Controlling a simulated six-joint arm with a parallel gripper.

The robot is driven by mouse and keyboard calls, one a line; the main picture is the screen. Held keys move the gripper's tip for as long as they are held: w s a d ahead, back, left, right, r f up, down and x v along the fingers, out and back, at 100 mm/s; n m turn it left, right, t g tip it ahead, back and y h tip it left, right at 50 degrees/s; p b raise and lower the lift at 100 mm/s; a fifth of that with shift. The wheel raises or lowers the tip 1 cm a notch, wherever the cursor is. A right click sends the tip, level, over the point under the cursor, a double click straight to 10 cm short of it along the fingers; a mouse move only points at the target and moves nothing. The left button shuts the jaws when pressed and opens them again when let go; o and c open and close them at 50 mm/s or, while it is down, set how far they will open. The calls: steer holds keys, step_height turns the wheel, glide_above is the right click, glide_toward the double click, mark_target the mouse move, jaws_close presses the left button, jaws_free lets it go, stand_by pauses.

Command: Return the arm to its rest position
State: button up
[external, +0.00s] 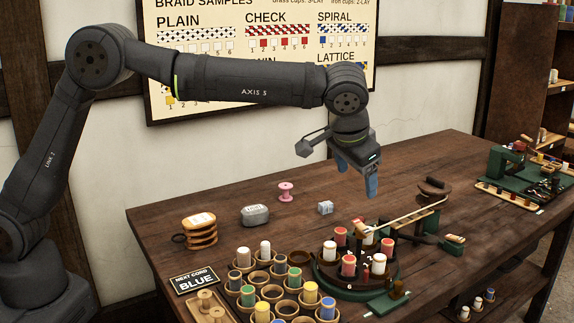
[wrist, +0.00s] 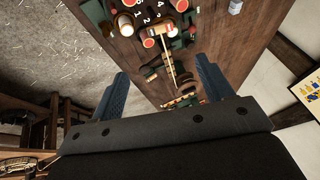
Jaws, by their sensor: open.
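My gripper (external: 369,183) hangs above the wooden table (external: 450,160), its blue fingers pointing down and clear of everything below. In the wrist view the two blue fingers of my gripper (wrist: 160,88) stand wide apart with nothing between them. My dark arm reaches out from the left, with its forearm roughly level above the table. Under the gripper, a green braiding machine (external: 385,270) carries red and white bobbins on its round plate. The machine also shows between the fingers in the wrist view (wrist: 168,70).
A bobbin rack (external: 262,280) with several coloured spools stands at the front left, beside a sign reading BLUE (external: 197,281). A pink spool (external: 286,192), a grey box (external: 255,215) and a small pale cube (external: 325,207) lie near the back. A second green machine (external: 520,175) stands at right.

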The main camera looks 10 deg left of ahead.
mark_target(362, 226)
steer(key=shift+s+r, duration=0.25)
steer(key=shift+r, duration=0.35)
steer(key=x, duration=1.7)
steer(key=shift+w+f, duration=0.15)
steer(key=shift+f, duration=0.05)
steer(key=shift+a, duration=0.1)
